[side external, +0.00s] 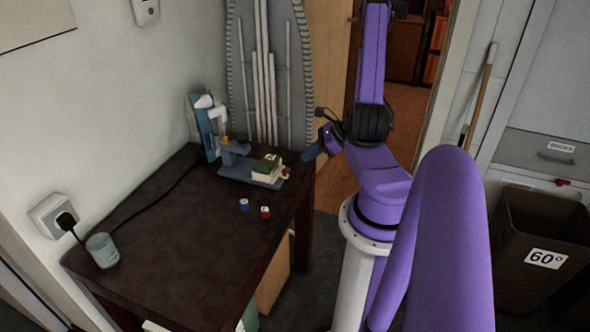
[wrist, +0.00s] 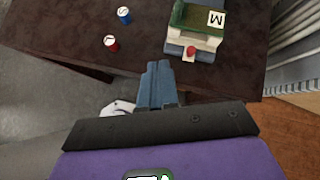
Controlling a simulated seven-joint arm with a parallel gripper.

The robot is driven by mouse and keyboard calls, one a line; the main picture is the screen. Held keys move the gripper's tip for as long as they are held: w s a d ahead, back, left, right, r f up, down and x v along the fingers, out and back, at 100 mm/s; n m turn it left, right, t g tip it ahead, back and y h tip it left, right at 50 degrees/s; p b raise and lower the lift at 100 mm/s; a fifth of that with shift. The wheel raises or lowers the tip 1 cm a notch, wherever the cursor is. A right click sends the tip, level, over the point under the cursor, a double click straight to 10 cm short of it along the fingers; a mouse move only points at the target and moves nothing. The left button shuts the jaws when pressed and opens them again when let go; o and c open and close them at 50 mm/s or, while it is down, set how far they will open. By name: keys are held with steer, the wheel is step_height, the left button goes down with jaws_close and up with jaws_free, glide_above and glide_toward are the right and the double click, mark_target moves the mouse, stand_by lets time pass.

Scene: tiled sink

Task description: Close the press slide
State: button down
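The press (side external: 254,168) stands near the far right edge of the dark table. It has a blue-grey base and a cream slide block (side external: 268,172) with a green top and a white label. A red knob (side external: 285,171) is on the slide's end facing the table's right edge. In the wrist view the slide (wrist: 194,38) carries the green top with an "M" label, and the red knob (wrist: 191,51) faces my gripper. My gripper (wrist: 160,66) has its blue-grey fingers together, empty, beside the press and apart from it. In the side view my gripper (side external: 312,152) is beyond the table edge.
A blue cylinder (side external: 244,204) and a red cylinder (side external: 265,212) stand on the table in front of the press. A blue and white device (side external: 206,125) stands behind it. A cup (side external: 102,250) sits at the near left. The table's middle is clear.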

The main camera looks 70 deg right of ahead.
mark_target(268, 163)
steer(key=s+d+f+m+h, duration=0.2)
steer(key=s+d+f+m, duration=0.1)
steer(key=s+m, duration=0.15)
steer(key=shift+h, duration=0.3)
steer(key=x, duration=0.7)
steer(key=w+r+x, duration=0.1)
steer(key=x, duration=0.3)
steer(key=shift+w+d+f, duration=0.1)
steer(key=shift+w, duration=0.7)
steer(key=w, duration=0.9)
steer(key=shift+w, duration=0.3)
